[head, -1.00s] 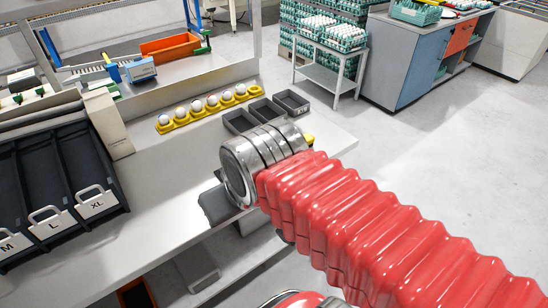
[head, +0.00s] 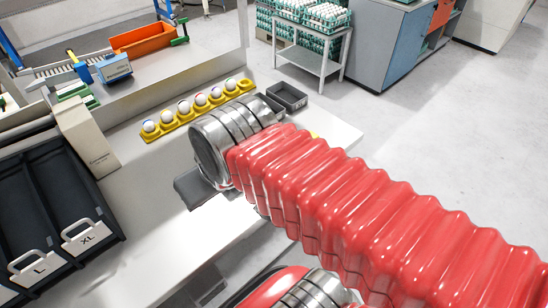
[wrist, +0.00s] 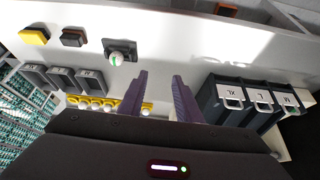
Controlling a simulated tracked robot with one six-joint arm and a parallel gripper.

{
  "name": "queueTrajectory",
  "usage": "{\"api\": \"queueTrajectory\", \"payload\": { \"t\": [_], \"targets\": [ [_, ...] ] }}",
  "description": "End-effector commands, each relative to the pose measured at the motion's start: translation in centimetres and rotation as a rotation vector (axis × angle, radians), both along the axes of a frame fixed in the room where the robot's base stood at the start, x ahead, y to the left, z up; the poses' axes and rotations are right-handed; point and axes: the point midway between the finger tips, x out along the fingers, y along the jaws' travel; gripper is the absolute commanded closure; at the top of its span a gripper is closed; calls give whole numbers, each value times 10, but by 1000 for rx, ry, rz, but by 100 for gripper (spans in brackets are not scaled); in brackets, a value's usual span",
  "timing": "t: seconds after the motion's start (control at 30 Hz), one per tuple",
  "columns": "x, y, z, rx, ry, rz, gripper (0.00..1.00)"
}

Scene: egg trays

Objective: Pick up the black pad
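My gripper (wrist: 160,95) is open, with two purple fingers apart and nothing between them. A small dark block (wrist: 73,37), which looks like the black pad, lies on the white bench in the wrist view. It is up and to the left of my fingertips, apart from them. A yellow block (wrist: 33,36) lies to its left, and a dark holder (wrist: 121,45) with a whitish-green egg (wrist: 117,59) stands to its right. In the head view my red-sleeved arm covers the gripper and the dark block.
A yellow egg rack (head: 170,124) with several eggs and small grey trays (head: 287,96) stand along the bench back. Black sorting bins (head: 40,190) marked L and XL stand at the left. The bench top (head: 140,170) between is mostly clear; open floor lies right.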

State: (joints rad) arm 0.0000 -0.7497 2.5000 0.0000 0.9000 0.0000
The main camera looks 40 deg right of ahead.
Motion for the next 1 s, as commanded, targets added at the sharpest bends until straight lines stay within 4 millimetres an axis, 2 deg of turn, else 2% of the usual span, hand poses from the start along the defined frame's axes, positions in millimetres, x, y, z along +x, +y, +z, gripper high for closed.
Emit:
{"api": "queueTrajectory", "payload": {
  "t": [0.3,0.57,0.67,0.87,1.0],
  "targets": [
    [0,0,0,0,0,0,68],
    [8,-9,2,-12,21,-5,50],
    [17,-22,3,-25,47,-9,43],
    [42,-60,1,-52,120,-12,29],
    [58,-93,-3,-62,174,-12,27]
  ]
}}
